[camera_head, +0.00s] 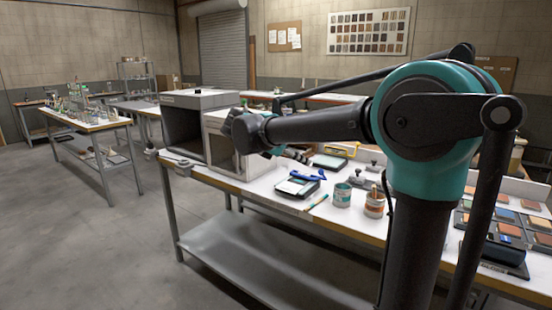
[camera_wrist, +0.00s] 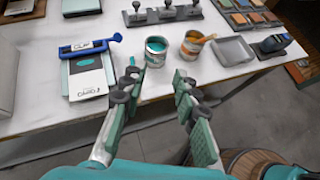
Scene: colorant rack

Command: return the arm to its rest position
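My arm reaches across the workbench (camera_head: 225,183) toward the left in the head view, with its dark wrist in front of the booth boxes. My gripper (camera_wrist: 157,80) is open in the wrist view, its two teal-and-grey fingers well apart with nothing between them. It is above the bench's front edge, with the teal paint can (camera_wrist: 156,50) beyond the fingertips. In the head view only a small part of my gripper (camera_head: 292,154) shows past the wrist. Whether the fingers are clear of the bench top is hard to tell.
A card board with a blue bar (camera_wrist: 87,70) lies left of the cans. An orange-brown can with a brush (camera_wrist: 193,46), a grey tray (camera_wrist: 234,50) and a dark-blue tool (camera_wrist: 263,47) stand to the right. A wooden barrel (camera_wrist: 250,163) is below. Floor (camera_head: 85,240) is open at left.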

